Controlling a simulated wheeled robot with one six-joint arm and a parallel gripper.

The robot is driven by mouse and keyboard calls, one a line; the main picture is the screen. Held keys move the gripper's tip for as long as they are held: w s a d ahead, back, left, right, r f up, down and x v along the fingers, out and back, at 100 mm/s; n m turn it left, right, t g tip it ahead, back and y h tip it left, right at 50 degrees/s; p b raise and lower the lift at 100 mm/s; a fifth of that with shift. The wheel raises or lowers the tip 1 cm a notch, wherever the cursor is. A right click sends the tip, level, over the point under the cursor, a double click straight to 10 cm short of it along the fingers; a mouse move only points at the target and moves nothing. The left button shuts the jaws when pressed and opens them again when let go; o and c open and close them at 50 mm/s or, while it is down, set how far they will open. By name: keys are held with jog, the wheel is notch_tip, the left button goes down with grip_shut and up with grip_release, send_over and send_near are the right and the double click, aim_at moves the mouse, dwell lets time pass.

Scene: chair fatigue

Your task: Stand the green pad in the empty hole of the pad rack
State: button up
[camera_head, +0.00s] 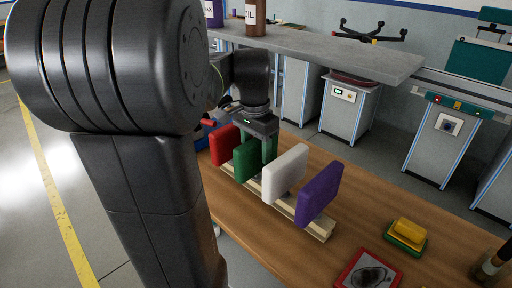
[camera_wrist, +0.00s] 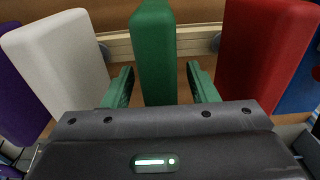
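The green pad (camera_head: 246,160) stands upright in line with the other pads on the pale pad rack (camera_head: 317,229), between a red pad (camera_head: 224,146) and a white pad (camera_head: 285,173). Its foot in the rack is hidden. A purple pad (camera_head: 318,194) stands at the near end. My gripper (camera_head: 268,150) is at the green pad from above. In the wrist view, my gripper's green fingers (camera_wrist: 159,76) are apart, one on each side of the green pad (camera_wrist: 153,48), with a visible gap on both sides. I see no clearly empty hole.
A blue object (camera_head: 205,136) lies beyond the red pad. On the wooden table (camera_head: 345,180) are a yellow block on a green base (camera_head: 407,234) and a red-framed tray (camera_head: 368,271).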

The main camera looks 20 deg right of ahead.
aim_at(256, 139)
notch_tip(256, 139, up, 14)
jog(key=p, duration=0.1)
jog(key=shift+a, duration=0.2)
dwell(0.3)
jog(key=shift+s+f, duration=0.1)
jog(key=shift+f, duration=0.05)
jog(key=f, duration=0.7)
jog(key=f+b, duration=0.1)
jog(key=f, duration=0.5)
jog(key=shift+d+f, duration=0.2)
jog(key=shift+f, duration=0.15)
jog(key=shift+r, duration=0.25)
notch_tip(256, 139, up, 14)
jog(key=f+p, duration=0.1)
jog(key=p, duration=0.1)
notch_tip(256, 139, down, 13)
jog(key=shift+f+b, duration=0.2)
jog(key=shift+b, duration=0.85)
jog(key=shift+r+p, duration=0.5)
jog(key=shift+r, duration=1.4)
